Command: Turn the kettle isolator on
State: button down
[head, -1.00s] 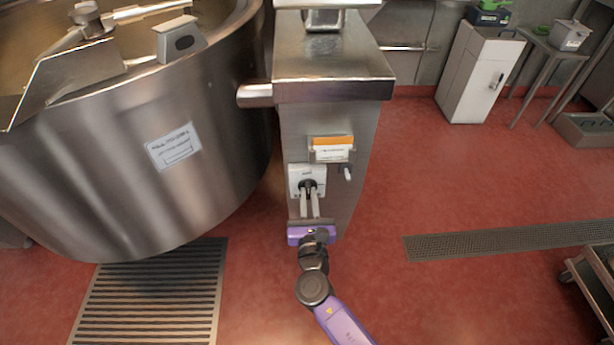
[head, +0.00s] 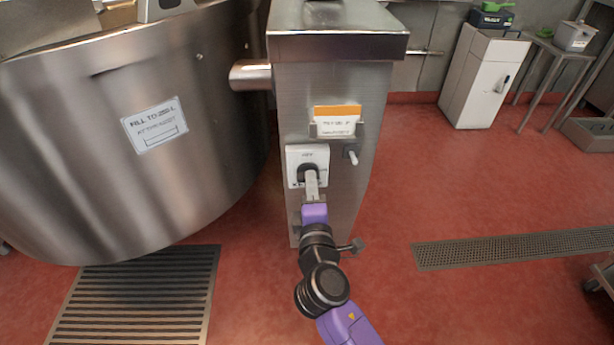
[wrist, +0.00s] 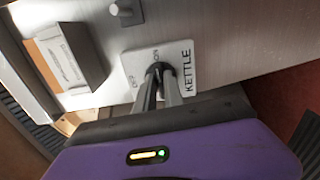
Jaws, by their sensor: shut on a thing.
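The kettle isolator (head: 294,158) is a white square plate with a dark rotary knob on the front of the steel pedestal (head: 290,115). In the wrist view its plate (wrist: 187,58) reads KETTLE, with OFF and ON marks near the knob (wrist: 158,69). My gripper (head: 311,178) is in front of the plate, its two fingers shut on the knob. In the wrist view the fingers (wrist: 159,90) reach the knob from both sides and cover part of it. The knob's exact pointing direction is hard to tell.
A label holder with an orange-topped card (head: 337,122) and a small peg (head: 352,155) are just above and right of the isolator. The large steel kettle (head: 80,170) stands at left. Red floor at right is clear around a drain grate (head: 500,246).

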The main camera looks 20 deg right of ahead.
jog(key=c, duration=1.7)
grip_release()
jog(key=shift+p, duration=0.4)
jog(key=o, duration=0.3)
jog(key=shift+o, duration=0.2)
jog(key=v, duration=0.7)
